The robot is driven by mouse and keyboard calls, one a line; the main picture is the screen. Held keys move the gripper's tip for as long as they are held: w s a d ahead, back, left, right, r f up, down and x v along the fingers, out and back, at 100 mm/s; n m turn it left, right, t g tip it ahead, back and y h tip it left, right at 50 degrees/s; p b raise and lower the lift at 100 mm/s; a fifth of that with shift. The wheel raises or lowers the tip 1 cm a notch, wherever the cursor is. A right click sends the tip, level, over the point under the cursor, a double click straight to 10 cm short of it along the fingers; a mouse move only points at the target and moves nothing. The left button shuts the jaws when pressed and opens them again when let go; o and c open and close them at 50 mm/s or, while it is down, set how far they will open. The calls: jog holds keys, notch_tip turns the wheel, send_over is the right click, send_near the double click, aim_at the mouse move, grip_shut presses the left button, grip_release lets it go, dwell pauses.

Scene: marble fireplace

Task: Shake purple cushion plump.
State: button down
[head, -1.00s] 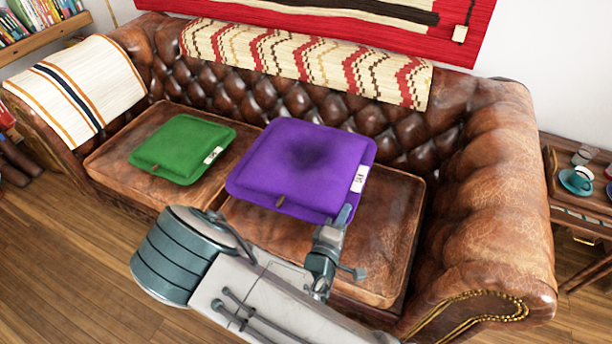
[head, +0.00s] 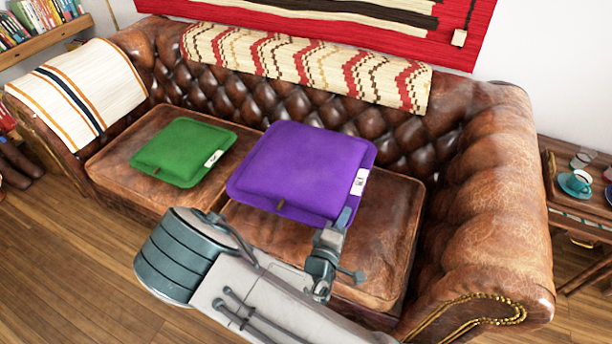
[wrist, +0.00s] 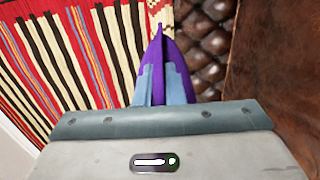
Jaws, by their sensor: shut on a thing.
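The purple cushion (head: 302,168) is in the middle of the head view, above the right seat of the leather sofa. Its top looks smooth and full, and a white tag shows on its right edge. My gripper (head: 342,218) is shut on the cushion's front right corner. The wrist view shows the purple cushion (wrist: 157,55) edge-on between the two blue-grey fingers of my gripper (wrist: 160,85). Whether the cushion touches the seat is hard to tell.
A green cushion (head: 184,152) lies on the left seat of the brown sofa (head: 480,190). A striped throw (head: 300,62) covers the backrest, and another (head: 78,92) the left arm. A small table (head: 570,207) with a teal cup (head: 577,182) stands at the right. Wooden floor (head: 60,270) is clear in front.

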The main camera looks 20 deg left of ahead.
notch_tip(320, 180, down, 7)
jog(key=b, duration=0.6)
notch_tip(320, 180, up, 8)
jog(key=p, duration=0.6)
jog(key=shift+f+p, duration=0.25)
jog(key=shift+p, duration=0.05)
notch_tip(320, 180, down, 7)
jog(key=b, duration=0.5)
jog(key=shift+f+b, duration=0.15)
jog(key=shift+b, duration=0.15)
